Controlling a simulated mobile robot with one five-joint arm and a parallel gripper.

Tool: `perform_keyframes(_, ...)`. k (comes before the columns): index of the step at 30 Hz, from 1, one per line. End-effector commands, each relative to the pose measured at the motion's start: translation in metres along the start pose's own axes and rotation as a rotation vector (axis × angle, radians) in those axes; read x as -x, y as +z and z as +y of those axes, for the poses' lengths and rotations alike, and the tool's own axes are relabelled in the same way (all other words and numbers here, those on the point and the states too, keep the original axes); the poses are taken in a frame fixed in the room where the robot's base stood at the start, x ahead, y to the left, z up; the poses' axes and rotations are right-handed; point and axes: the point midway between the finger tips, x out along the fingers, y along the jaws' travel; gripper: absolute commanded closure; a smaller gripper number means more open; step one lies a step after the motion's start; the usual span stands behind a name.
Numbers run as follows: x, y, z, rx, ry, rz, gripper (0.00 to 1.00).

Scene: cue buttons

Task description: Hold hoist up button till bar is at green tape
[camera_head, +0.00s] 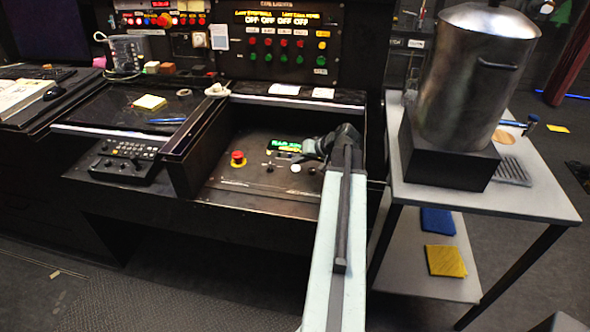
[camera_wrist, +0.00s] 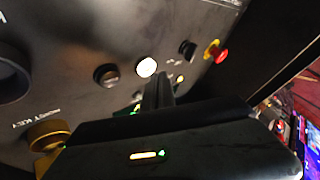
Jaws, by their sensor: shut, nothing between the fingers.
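My gripper (camera_head: 308,152) reaches over the recessed control panel (camera_head: 232,186) in the head view. In the wrist view its fingers (camera_wrist: 160,80) are together and empty, with the tips close beside a white button (camera_wrist: 147,67). The white button also shows in the head view (camera_head: 295,168). I cannot tell whether the fingertips touch the panel. A black button (camera_wrist: 106,75) is left of the white one. The small labels are too blurred to tell which button is hoist up. A small display with green text (camera_head: 285,146) is partly behind my gripper. I cannot make out a bar or green tape.
A red emergency knob (camera_head: 237,158) stands on the panel's left side. A brass key switch (camera_wrist: 47,135) is near the wrist camera. A side table (camera_head: 545,200) with a large metal pot (camera_head: 475,75) stands close right of my arm.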

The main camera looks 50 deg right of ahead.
Motion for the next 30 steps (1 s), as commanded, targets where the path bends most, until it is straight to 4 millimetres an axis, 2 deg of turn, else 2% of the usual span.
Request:
perform_keyframes(4, -0.0061, 0.0028, 0.0033, 0.0, 0.0, 0.0, 1.0)
perform_keyframes(30, -0.01, 0.0058, 0.0059, 0.0, 0.0, 0.0, 1.0)
